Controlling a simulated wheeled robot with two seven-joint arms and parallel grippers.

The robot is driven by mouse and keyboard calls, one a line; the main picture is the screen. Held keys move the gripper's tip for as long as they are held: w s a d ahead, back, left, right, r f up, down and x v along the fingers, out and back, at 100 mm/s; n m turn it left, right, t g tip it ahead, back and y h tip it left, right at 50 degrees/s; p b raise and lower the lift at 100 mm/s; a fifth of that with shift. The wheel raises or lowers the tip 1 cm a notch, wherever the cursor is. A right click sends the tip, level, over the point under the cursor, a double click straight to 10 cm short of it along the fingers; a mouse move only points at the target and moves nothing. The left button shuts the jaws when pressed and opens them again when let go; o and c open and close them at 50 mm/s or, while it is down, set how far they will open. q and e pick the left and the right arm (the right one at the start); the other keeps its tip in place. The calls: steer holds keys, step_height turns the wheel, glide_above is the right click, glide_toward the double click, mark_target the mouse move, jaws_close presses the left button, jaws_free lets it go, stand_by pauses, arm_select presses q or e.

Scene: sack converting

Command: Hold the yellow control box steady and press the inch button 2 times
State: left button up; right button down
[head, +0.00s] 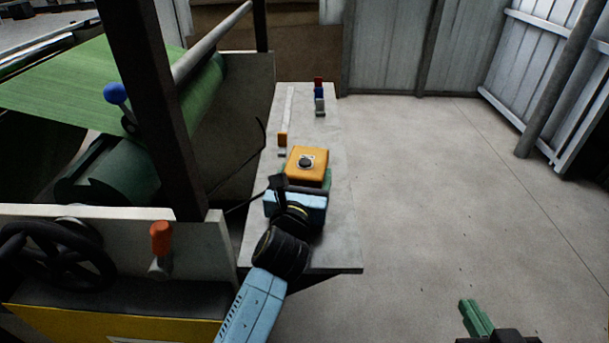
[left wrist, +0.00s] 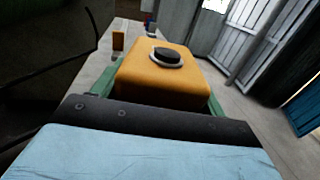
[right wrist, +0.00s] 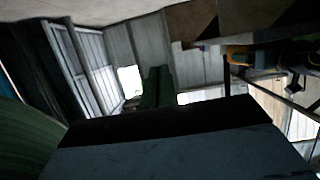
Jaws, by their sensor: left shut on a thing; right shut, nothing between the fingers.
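The yellow control box (head: 318,164) sits on the grey bench, with a round black button (head: 306,162) in a pale ring on its top. In the left wrist view the box (left wrist: 160,85) fills the middle, and its button (left wrist: 165,56) faces up. My left gripper (head: 306,180) is shut on the box from the near side, with green fingers along both sides of it. My right gripper (head: 477,318) is at the lower right of the head view, away from the bench, its green fingers shut and empty. It also shows in the right wrist view (right wrist: 157,88).
The grey bench (head: 342,225) also carries a ruler-like strip with an orange end (head: 283,139) and small red, blue and grey items (head: 319,97) at the back. A machine with a green roll (head: 110,165) and dark post stands left. Open floor lies right.

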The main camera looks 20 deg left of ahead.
steer(key=w+a+r+m+g+y, duration=0.15)
steer(key=w+a+y, duration=0.25)
steer(key=w+a, duration=0.5)
steer(key=g+y, duration=0.2)
glide_toward(308, 164)
steer(key=shift+n, duration=0.35)
steer(key=d+f, duration=0.5)
steer(key=shift+w+d, duration=0.15)
steer(key=shift+w, duration=0.2)
steer(key=w+a+r+g, duration=0.1)
steer(key=a+r, duration=0.1)
steer(key=a, duration=0.1)
steer(key=w+a+r+g, duration=0.1)
steer(key=a+r, duration=0.1)
steer(key=w+a+r+g, duration=0.1)
steer(key=a+r, duration=0.1)
steer(key=a, duration=0.1)
steer(key=shift+w+a+r+n+g+y, duration=0.25)
steer(key=shift+a+n+y, duration=0.05)
steer(key=shift+a+y, duration=0.1)
step_height(308, 164, up, 8)
steer(key=w+a+m+g+h, duration=0.1)
steer(key=w+a+h, duration=0.1)
steer(key=h, duration=0.1)
steer(key=shift+w+a, duration=0.35)
steer(key=shift+a, duration=0.05)
steer(key=shift+f, duration=4.4)
